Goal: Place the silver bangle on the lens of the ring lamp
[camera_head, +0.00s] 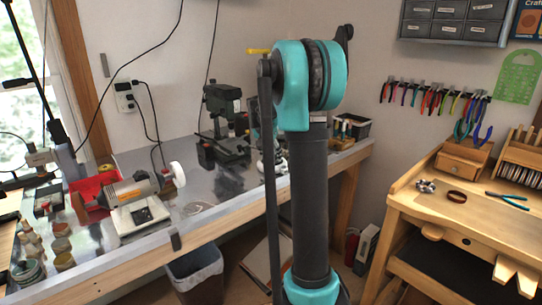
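A thin, pale ring-shaped outline (197,208) lies flat on the metal-topped bench, right of the small grey motor machine. It may be the silver bangle, but it is too small to be sure. A black jointed lamp arm (41,78) stands at the far left by the window. I cannot make out the ring lamp's lens clearly; the left picture edge cuts off that area. My teal and black arm stands upright in the middle of the view and hides part of the benches. My gripper does not show.
The metal bench (232,186) also bears the motor machine (138,200), a green drill press (222,118), a red tray (92,188) and several jars. A bin (196,277) stands below.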

